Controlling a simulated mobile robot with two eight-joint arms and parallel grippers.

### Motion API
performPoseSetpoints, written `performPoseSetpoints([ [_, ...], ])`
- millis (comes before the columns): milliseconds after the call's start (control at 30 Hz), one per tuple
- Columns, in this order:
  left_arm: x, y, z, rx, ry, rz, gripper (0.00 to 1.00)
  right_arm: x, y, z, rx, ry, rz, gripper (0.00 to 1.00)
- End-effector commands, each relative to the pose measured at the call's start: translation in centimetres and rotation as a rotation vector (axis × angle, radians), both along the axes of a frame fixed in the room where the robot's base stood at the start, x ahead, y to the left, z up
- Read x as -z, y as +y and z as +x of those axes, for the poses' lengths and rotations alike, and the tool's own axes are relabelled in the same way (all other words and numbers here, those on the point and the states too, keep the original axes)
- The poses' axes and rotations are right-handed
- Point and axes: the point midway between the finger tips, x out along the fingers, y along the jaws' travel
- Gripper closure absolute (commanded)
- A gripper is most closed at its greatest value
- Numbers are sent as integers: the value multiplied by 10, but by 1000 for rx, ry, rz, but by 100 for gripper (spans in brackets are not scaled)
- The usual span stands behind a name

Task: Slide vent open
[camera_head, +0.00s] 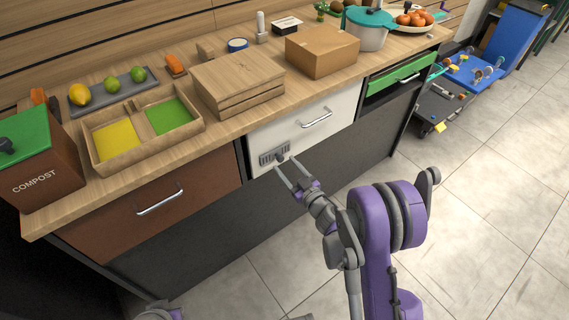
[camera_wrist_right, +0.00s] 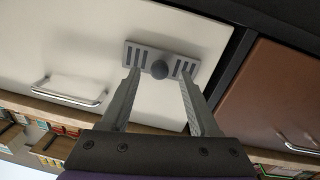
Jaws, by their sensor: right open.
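The vent (camera_head: 267,160) is a small grey slotted plate low on the white drawer front (camera_head: 330,122). A dark round knob (camera_head: 281,158) sticks out from it. In the right wrist view the vent (camera_wrist_right: 137,53) shows dark slots on both sides of the knob (camera_wrist_right: 160,69); I cannot tell whether the slots are open through. My right gripper (camera_head: 285,162) is open and empty, pointing at the vent. In the wrist view its fingers (camera_wrist_right: 160,76) stand on either side of the knob, apart from it.
The white drawer has a bar handle (camera_head: 316,118) above the vent. A brown drawer (camera_head: 190,170) lies to the left and a green drawer (camera_head: 400,74) to the right. The wooden counter top (camera_head: 225,122) overhangs above. The tiled floor (camera_head: 480,200) in front is clear.

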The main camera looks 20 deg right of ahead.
Motion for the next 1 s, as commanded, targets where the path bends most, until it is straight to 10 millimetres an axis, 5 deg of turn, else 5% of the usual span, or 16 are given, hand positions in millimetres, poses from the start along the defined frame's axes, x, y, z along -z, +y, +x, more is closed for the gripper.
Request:
performPoseSetpoints([
  [467,0,0,0,0,0,0,100,0,5,16,0,0,-1,38],
  [800,0,0,0,0,0,0,100,0,5,16,0,0,-1,98],
  [1000,0,0,0,0,0,0,100,0,5,16,0,0,-1,100],
])
